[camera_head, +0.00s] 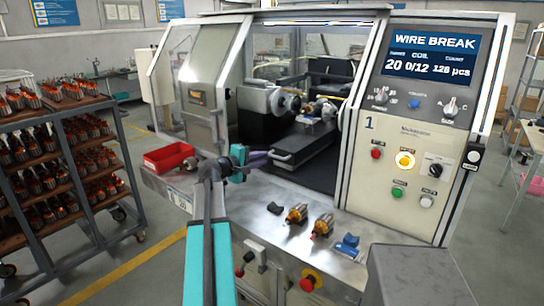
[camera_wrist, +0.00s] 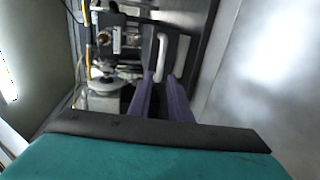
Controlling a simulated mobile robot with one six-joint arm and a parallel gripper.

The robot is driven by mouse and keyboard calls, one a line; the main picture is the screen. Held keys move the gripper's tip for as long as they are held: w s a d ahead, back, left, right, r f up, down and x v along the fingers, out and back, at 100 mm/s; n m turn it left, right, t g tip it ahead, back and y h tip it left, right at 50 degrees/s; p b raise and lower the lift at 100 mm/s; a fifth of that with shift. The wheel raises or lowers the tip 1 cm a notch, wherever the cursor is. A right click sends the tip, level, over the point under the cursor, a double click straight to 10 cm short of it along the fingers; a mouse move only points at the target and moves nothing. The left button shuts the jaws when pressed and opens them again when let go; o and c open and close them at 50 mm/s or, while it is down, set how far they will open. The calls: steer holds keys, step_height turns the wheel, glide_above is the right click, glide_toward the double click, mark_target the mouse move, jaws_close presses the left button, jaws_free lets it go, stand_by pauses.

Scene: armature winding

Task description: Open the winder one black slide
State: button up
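Winder one (camera_head: 400,130) is the grey and cream machine with a "1" on its panel. Its front is open, and inside lies a long black slide (camera_head: 310,148) with a pale bar handle at its near left end. In the wrist view the pale handle (camera_wrist: 162,50) stands just ahead of the fingertips, its lower end seeming to reach between them. My gripper (camera_head: 268,156) is at the machine's front opening, close to the handle. In the wrist view its two purple fingers (camera_wrist: 161,76) are apart with a gap between them. I cannot tell whether they touch the handle.
The front ledge holds a red bin (camera_head: 168,157), orange armatures (camera_head: 297,213) and a blue block (camera_head: 347,244). The machine's screen (camera_head: 432,55) reads "WIRE BREAK". A rack of armatures (camera_head: 62,160) stands at left. Walls frame the opening on both sides.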

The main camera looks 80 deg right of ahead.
mark_target(272, 156)
steer(key=shift+p+x, duration=0.75)
steer(key=shift+x, duration=2.8)
jaws_close()
steer(key=shift+a+f, duration=0.1)
steer(key=shift+a, duration=0.25)
